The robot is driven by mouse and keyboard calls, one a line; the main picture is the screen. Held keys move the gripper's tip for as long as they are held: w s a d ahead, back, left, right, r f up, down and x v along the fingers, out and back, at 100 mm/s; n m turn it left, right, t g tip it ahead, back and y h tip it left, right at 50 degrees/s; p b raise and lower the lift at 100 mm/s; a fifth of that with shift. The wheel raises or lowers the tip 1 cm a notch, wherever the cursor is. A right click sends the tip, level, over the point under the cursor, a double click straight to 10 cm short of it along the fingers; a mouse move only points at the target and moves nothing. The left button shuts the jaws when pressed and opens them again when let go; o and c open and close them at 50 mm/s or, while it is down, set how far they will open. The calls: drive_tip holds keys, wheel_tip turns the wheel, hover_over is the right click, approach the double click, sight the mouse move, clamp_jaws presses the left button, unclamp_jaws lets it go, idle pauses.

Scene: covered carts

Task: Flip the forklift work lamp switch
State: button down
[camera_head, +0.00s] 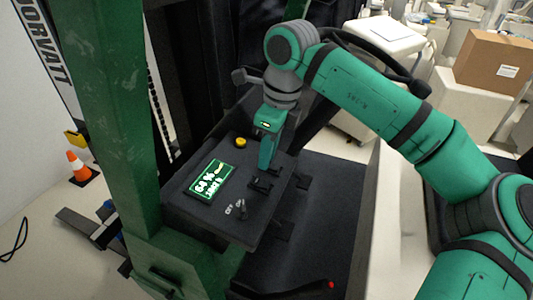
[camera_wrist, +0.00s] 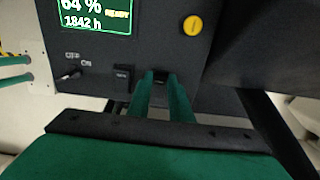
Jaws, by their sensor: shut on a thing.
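A dark control panel (camera_head: 215,212) on the forklift carries the switches. My gripper (camera_head: 265,170) points down at the panel's right side. In the wrist view, the two green fingers of my gripper (camera_wrist: 158,77) are closed on a small black switch (camera_wrist: 160,79) on the panel face, which is mostly hidden between them. A second black rocker switch (camera_wrist: 123,76) with a small white label sits just left of the fingers. I cannot read that label, and no label of the held switch shows. A metal toggle (camera_wrist: 72,73) marked OFF and ON is further left.
A lit green display (camera_head: 207,180) reading 64 % and a yellow button (camera_head: 240,142) are on the same panel. The green mast post (camera_head: 110,110) stands close on the left. A steering wheel (camera_head: 375,62) is behind my arm. A cardboard box (camera_head: 492,62) is far right.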

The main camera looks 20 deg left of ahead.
drive_tip(key=shift+s+d+y, duration=0.1)
drive_tip(key=shift+d+y, duration=0.25)
drive_tip(key=shift+y, duration=0.75)
drive_tip(key=c, duration=1.6)
unclamp_jaws()
drive_tip(key=shift+r, duration=0.1)
drive_tip(key=v, duration=1)
drive_tip(key=shift+d+r, duration=0.2)
drive_tip(key=shift+r, duration=0.15)
